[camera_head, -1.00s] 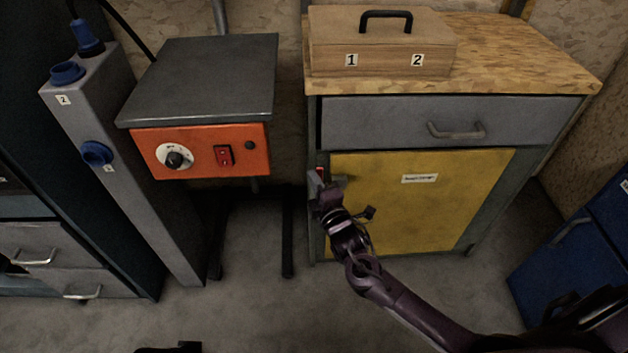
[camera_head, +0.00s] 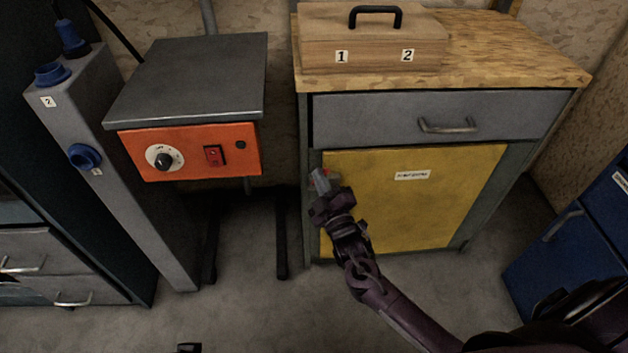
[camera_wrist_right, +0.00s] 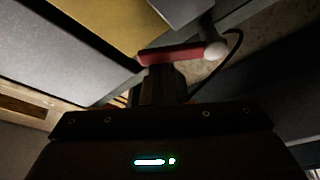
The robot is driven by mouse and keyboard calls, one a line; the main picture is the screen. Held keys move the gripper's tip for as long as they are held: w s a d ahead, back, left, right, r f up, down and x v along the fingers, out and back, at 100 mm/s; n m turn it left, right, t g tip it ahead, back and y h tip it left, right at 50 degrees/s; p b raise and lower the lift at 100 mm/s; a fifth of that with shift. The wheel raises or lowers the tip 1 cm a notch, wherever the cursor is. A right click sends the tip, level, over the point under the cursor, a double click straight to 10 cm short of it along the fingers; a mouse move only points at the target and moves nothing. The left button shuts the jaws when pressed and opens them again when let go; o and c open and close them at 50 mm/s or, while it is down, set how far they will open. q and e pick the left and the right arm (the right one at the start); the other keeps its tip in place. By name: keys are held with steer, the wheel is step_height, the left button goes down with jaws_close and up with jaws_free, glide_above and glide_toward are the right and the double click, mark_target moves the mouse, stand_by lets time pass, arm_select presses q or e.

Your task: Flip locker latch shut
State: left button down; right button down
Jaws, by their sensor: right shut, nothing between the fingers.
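The locker is the grey cabinet with a yellow door (camera_head: 420,200), which looks shut in the head view. A red latch handle (camera_wrist_right: 172,54) with a white rounded end lies across the door's edge in the right wrist view. In the head view only a small red bit of the latch (camera_head: 326,173) shows at the door's upper left, largely hidden by my gripper. My right gripper (camera_head: 320,180) is shut and empty. Its fingertips (camera_wrist_right: 160,75) are right at the red handle and appear to touch it. My left gripper is not clearly visible.
A grey drawer (camera_head: 430,118) sits above the door, under a wooden top carrying a wooden box (camera_head: 370,45). An orange-fronted control unit (camera_head: 190,150) stands to the left. A blue cabinet (camera_head: 580,240) is at the right. The floor in front is open.

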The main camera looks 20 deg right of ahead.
mark_target(327, 174)
steer(key=m+h, duration=0.1)
steer(key=m, duration=0.1)
steer(key=d+f+m+b, duration=0.1)
steer(key=m, duration=0.1)
steer(key=d+m+t+h, duration=0.1)
steer(key=m, duration=0.1)
steer(key=shift+s+d+f+m+h+b, duration=0.15)
steer(key=shift+s+f+m+h+b, duration=0.15)
steer(key=shift+s+f+m+b, duration=0.1)
steer(key=shift+d+f+m+h, duration=0.2)
steer(key=shift+m+h, duration=0.2)
steer(key=shift+m, duration=0.4)
arm_select(q)
steer(key=d, duration=0.1)
steer(key=d+t, duration=0.1)
steer(key=w+d+h, duration=0.1)
steer(key=shift+f+m+t, duration=0.25)
steer(key=shift+m+t, duration=0.05)
arm_select(e)
steer(key=shift+d+f, duration=0.15)
steer(key=shift+f, duration=0.15)
